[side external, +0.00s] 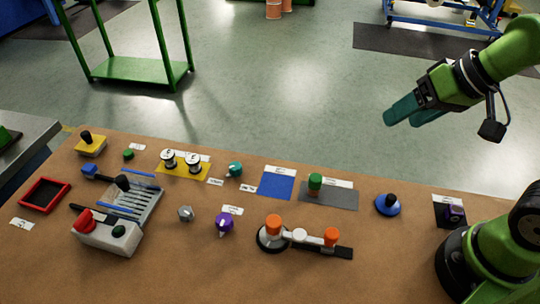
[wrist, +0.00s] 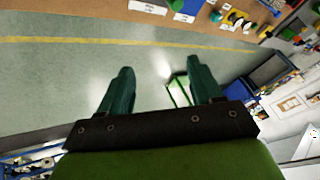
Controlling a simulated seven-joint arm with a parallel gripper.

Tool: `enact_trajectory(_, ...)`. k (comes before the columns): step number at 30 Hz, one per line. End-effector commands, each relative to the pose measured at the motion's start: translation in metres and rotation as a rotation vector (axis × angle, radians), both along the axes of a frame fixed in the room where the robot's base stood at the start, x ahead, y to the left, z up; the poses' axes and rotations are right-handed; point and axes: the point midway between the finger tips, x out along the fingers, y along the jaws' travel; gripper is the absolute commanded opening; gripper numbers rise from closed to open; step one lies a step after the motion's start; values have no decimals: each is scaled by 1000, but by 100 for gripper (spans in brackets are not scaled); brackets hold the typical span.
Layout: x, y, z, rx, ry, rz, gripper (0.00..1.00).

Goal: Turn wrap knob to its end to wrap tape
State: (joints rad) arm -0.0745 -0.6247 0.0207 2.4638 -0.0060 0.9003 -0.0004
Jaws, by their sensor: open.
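Several knobs stand on the brown table, and their labels are too small to read, so I cannot tell which is the wrap knob. A purple knob (side external: 224,222) with a white pointer mark sits at the middle front beside a label. A teal knob (side external: 235,169) sits farther back, and a grey knob (side external: 186,213) sits left of the purple one. My gripper (side external: 402,119) is open and empty, raised at the right beyond the table's back edge, far from these knobs. Its two teal fingers also show apart in the wrist view (wrist: 160,68). No tape is clearly recognisable.
The air around my gripper is clear.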

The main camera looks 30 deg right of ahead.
Motion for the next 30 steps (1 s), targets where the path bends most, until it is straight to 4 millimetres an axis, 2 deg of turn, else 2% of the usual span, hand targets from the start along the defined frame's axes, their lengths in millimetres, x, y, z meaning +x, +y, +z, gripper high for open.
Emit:
enact_trajectory(5,39,56,-3,-131,104,282,65)
enact_trajectory(8,59,96,-6,-229,139,509,65)
enact_trajectory(12,81,158,-17,-361,169,864,65)
enact_trajectory(21,101,291,-58,-572,148,1682,65)
enact_trajectory(25,108,325,-66,-630,97,1980,65)
enact_trajectory(30,122,328,-43,-699,20,2181,65)
